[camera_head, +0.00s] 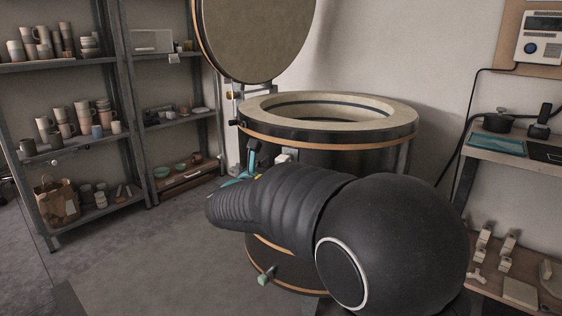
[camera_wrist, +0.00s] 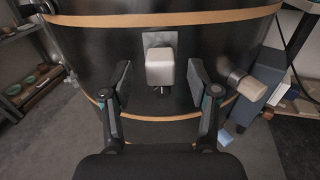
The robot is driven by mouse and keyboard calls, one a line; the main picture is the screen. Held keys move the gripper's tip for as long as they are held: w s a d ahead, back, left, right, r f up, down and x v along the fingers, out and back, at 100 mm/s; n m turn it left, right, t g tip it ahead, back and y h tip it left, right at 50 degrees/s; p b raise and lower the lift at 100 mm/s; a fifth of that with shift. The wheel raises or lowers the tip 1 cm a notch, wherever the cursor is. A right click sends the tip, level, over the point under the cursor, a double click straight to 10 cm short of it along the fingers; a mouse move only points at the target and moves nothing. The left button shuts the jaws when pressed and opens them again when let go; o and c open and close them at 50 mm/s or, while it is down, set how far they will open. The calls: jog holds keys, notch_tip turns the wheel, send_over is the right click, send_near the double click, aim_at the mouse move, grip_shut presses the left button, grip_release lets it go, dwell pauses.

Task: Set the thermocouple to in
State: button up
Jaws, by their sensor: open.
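The kiln (camera_head: 290,137) stands in the middle of the head view with its round lid (camera_head: 258,35) raised. In the wrist view, a pale block (camera_wrist: 160,68), which looks like the thermocouple's head, sticks out from a grey plate (camera_wrist: 157,40) on the kiln's dark wall. A thin metal bit shows below it. My gripper (camera_wrist: 161,78) is open, with one finger on each side of the block and gaps on both sides. I cannot tell how deep the fingers reach around it. In the head view, my arm hides much of the kiln's front and most of my gripper.
A pale cylindrical plug (camera_wrist: 242,82) sticks out of the kiln wall right of my gripper. Shelves (camera_head: 75,63) with pottery stand at the left. A workbench (camera_head: 500,150) and a wall controller (camera_head: 541,42) are at the right. The floor at left is clear.

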jog(key=v, duration=0.7)
jog(key=shift+s, duration=0.35)
jog(key=shift+a, duration=0.1)
jog(key=s+d+f+m+g, duration=0.3)
jog(key=s+f+m+g, duration=0.15)
jog(key=f+m, duration=0.35)
jog(key=s+d+f+m+g+y, duration=0.2)
jog(key=s+d+f+m+g, duration=0.5)
jog(key=s, duration=0.3)
jog(key=s+d+r+m+y+p, duration=0.1)
jog(key=s+d+r+m+y, duration=0.1)
jog(key=s+d+m, duration=0.4)
jog(key=s+d+r+m+y+p, duration=0.2)
jog(key=s+d+m, duration=0.4)
jog(key=s+m, duration=0.4)
notch_tip(320, 180, up, 2)
jog(key=shift+s+r+t+y, duration=0.2)
jog(key=shift+s+t+y, duration=0.15)
jog(key=shift+s+y, duration=0.35)
